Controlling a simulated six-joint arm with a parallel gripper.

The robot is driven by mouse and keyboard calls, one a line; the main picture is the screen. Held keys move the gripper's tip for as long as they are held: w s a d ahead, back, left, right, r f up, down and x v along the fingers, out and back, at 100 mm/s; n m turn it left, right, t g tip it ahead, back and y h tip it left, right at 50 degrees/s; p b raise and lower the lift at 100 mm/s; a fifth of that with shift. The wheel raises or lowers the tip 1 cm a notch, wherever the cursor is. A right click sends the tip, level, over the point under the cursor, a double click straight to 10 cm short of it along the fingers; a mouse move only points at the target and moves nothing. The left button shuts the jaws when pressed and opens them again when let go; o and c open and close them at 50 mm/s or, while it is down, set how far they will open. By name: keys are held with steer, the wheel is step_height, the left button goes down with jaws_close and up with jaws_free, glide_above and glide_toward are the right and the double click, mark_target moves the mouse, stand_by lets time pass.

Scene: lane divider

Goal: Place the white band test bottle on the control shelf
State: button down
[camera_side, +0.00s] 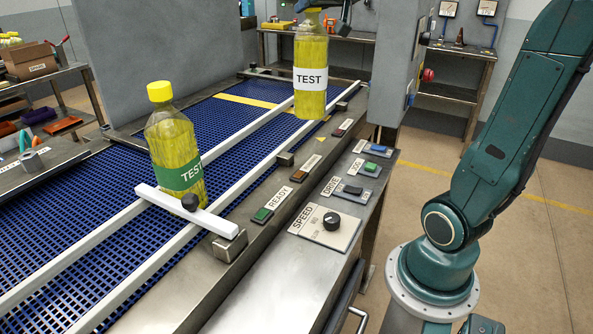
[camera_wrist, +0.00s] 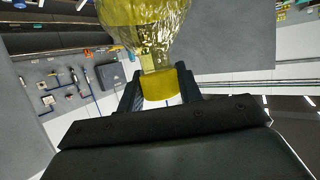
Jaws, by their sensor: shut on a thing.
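The white band TEST bottle (camera_side: 310,98), filled with yellow liquid, hangs upright above the far part of the conveyor in the side view. My gripper (camera_side: 322,6) is shut on its top, mostly cut off by the upper frame edge. In the wrist view my gripper (camera_wrist: 159,88) has its fingers on either side of the bottle's yellow cap, below the clear yellow body (camera_wrist: 145,15). A green band TEST bottle (camera_side: 180,150) stands on the conveyor behind a white cross bar (camera_side: 180,210). I cannot tell which surface is the control shelf.
White rails (camera_side: 95,250) run along the blue conveyor (camera_side: 40,225). A control panel (camera_side: 325,228) with a speed knob lies along its right edge. Grey wall panels (camera_side: 150,45) flank the far conveyor. A bench (camera_side: 345,37) stands behind; a side table (camera_side: 45,85) holds boxes at left.

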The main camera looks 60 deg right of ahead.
steer(key=w+a+n+t+y, duration=0.1)
steer(key=w+a+n+y, duration=0.2)
steer(key=a, duration=0.9)
steer(key=w+a+n+t+y, duration=0.1)
steer(key=w+a+n+y, duration=0.2)
steer(key=a, duration=0.8)
steer(key=shift+w+a+r+y, duration=0.15)
steer(key=shift+w+a+y, duration=0.3)
steer(key=shift+y, duration=0.15)
steer(key=shift+w, duration=0.1)
steer(key=shift+w+d+f+n+g+y, duration=0.55)
steer(key=shift+w+d+n+y, duration=1.85)
steer(key=shift+w, duration=1.25)
steer(key=s+d+f+n+g+y, duration=0.2)
steer(key=s+d+n+y, duration=0.1)
steer(key=d, duration=0.4)
steer(key=shift+d+f+n+y, duration=0.15)
steer(key=shift+d+n+y, duration=0.2)
steer(key=shift+n+y, duration=0.25)
steer(key=shift+a, duration=0.15)
